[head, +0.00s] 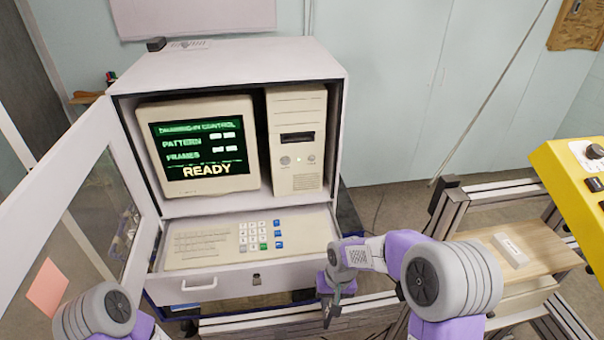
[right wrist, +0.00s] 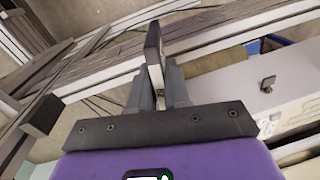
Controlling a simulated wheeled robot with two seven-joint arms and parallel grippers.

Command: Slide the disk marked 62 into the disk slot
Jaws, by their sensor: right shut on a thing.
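The disk slot (head: 297,138) is a dark horizontal opening in the front of the beige computer tower (head: 297,105), inside the open cabinet. My right gripper (head: 329,314) is low in front of the cabinet, just right of the drawer and well below the slot. In the right wrist view, my right gripper (right wrist: 158,85) is shut on a thin, dark, flat thing (right wrist: 152,42), seen nearly edge-on and sticking out past the fingertips. It looks like the disk, but no number on it can be read. My left gripper is out of view; only the left arm shows at bottom left.
The cabinet (head: 230,62) holds a monitor (head: 200,148) reading READY. Its drawer (head: 250,285) is out with a keyboard (head: 235,240). The glass door (head: 70,215) stands open at left. A wooden shelf (head: 545,250) and yellow panel (head: 580,200) are at right.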

